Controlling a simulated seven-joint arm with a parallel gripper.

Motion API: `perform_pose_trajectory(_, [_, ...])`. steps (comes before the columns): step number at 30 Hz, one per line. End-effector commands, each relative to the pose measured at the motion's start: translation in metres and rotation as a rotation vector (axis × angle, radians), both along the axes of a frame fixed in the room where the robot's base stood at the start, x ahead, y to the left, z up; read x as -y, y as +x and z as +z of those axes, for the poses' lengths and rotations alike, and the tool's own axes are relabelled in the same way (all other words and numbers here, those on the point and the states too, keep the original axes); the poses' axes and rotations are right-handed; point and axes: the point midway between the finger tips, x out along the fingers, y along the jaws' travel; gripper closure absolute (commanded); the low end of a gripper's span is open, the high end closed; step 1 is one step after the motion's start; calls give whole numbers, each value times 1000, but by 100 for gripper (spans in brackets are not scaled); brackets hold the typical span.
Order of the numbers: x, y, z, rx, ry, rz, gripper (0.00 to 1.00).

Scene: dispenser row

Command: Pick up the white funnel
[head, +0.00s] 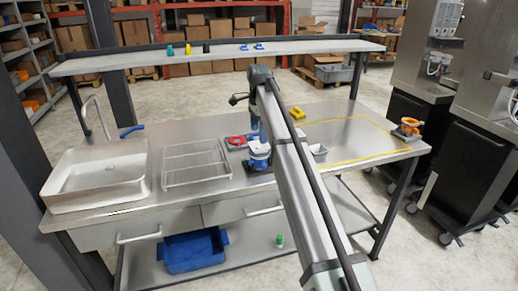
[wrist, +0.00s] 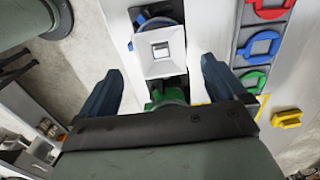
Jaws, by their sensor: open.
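In the head view, a white piece on a blue base (head: 258,150), which looks like the same funnel, stands near the middle of the steel bench. My gripper (wrist: 160,66) is open, with its dark blue fingers apart on the left and right of the funnel in the picture. No contact shows, and the height gap is hard to tell. A green part (wrist: 166,97) shows below the funnel, partly hidden by my gripper body.
Red, blue and green rings lie in a grey tray (wrist: 238,45) at the right. A yellow piece (head: 297,113) is behind. A wire rack (head: 195,163) and sink (head: 97,178) stand left. An overhead shelf (head: 140,63) spans the back. A yellow-outlined area (head: 345,140) is mostly clear.

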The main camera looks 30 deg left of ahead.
Motion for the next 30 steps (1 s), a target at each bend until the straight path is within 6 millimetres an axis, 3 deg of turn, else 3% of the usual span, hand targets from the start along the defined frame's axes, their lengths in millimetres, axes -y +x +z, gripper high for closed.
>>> perform_pose_trajectory(5, [0,0,-8,1,1,0,2])
perform_pose_trajectory(16, [1,1,-51,1,0,1,2])
perform_pose_trajectory(24, [0,1,-55,2,1,1,2])
perform_pose_trajectory(30, [0,1,-54,2,1,1,21])
